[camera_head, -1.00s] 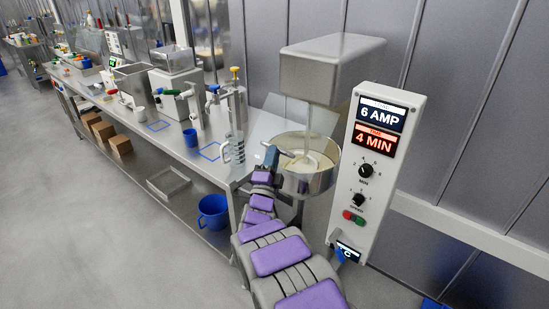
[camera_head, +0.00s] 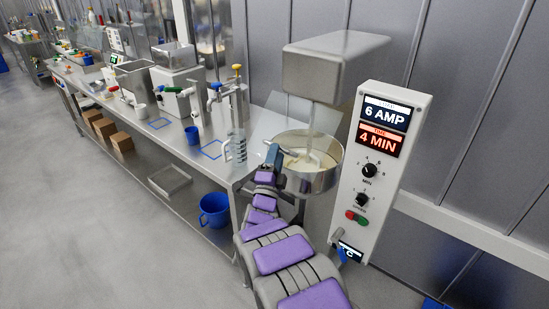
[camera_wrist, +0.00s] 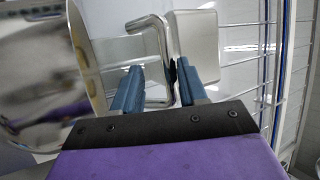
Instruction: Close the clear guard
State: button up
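The clear guard (camera_head: 268,122) is a see-through pane behind and left of the steel mixing bowl (camera_head: 318,181), faint against the grey wall. My gripper (camera_head: 273,155) is at the left side of the bowl, small in the head view. In the wrist view, my gripper (camera_wrist: 159,66) has its two blue fingers apart. A bent metal handle (camera_wrist: 152,24) runs between them. Its upright part lies closer to the right finger, with a gap to the left one. How the handle joins the guard is hard to see.
The mixer head (camera_head: 334,68) hangs over the bowl. A control panel (camera_head: 378,170) reading 6 AMP and 4 MIN stands to the right. A steel bench (camera_head: 180,152) with a clear jug (camera_head: 236,148) is on the left, and a blue bucket (camera_head: 214,210) is below it.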

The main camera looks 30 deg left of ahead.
jog(key=p+v, duration=0.2)
jog(key=v, duration=1.5)
jog(key=shift+f, duration=0.25)
jog(key=shift+d, duration=0.1)
